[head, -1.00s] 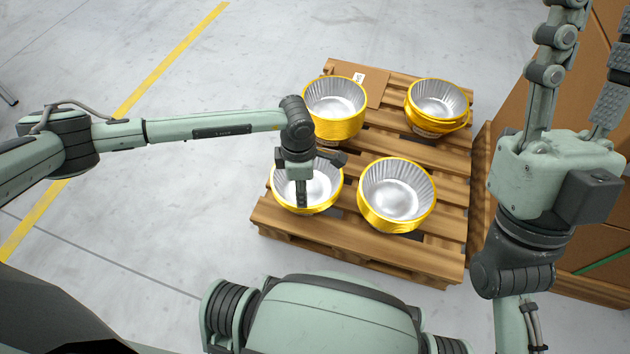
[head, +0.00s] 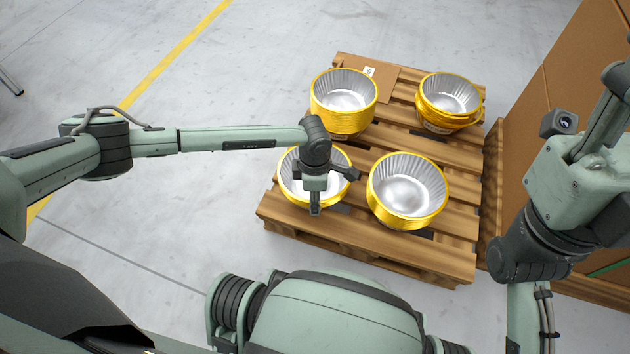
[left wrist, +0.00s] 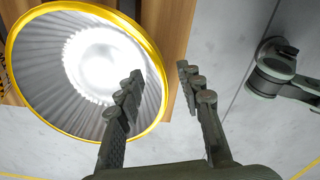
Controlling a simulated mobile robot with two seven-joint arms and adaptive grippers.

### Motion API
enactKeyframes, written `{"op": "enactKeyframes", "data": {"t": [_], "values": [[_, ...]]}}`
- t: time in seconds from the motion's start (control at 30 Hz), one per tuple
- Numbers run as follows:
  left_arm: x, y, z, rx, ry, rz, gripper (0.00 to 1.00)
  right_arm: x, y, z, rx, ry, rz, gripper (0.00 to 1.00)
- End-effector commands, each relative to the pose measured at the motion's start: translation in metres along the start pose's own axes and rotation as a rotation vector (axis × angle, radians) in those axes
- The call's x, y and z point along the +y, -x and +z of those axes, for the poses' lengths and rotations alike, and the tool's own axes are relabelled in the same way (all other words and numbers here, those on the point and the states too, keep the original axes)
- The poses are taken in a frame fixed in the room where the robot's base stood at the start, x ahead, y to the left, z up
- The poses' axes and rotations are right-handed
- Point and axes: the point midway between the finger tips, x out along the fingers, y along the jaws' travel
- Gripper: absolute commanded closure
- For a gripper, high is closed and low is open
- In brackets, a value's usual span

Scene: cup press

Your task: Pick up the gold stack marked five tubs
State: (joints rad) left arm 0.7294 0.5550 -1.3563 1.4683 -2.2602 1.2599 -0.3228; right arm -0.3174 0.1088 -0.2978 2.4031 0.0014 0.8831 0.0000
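Gold-rimmed stacks of silver-lined tubs stand on a wooden pallet (head: 350,238): front left (head: 288,178), front right (head: 407,190), back left (head: 344,98) and back right (head: 448,100). Any tub-count marking is too small to read. My left gripper (head: 328,192) is over the front-left stack and partly hides it. In the left wrist view the left gripper (left wrist: 157,85) is open, with one finger over the inside of a gold-rimmed tub (left wrist: 50,75) and the other beyond its rim. It holds nothing. My right gripper (head: 608,105) is at the right edge, partly cut off, away from the stacks.
A flat cardboard piece (head: 400,82) with a white label lies at the pallet's back. Tall cardboard boxes (head: 540,90) stand to the right of the pallet.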

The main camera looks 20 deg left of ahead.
Motion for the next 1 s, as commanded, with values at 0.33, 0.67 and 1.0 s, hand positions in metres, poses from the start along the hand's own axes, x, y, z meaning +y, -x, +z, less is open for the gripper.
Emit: {"op": "enactKeyframes", "data": {"t": [0.33,0.67,1.0], "values": [[-0.0001,0.0005,-0.0004,0.001,0.0,0.0,0.9,-0.0001,-0.0004,0.0,-0.001,0.0,0.0,0.6],[0.0002,0.0008,-0.0004,0.001,0.001,0.0,1.0,-0.0002,-0.0004,0.0001,-0.002,-0.001,0.001,0.6],[0.0006,0.0069,-0.0005,0.001,0.001,0.001,1.0,-0.0002,-0.0027,-0.0005,-0.001,-0.001,0.001,0.6]]}}
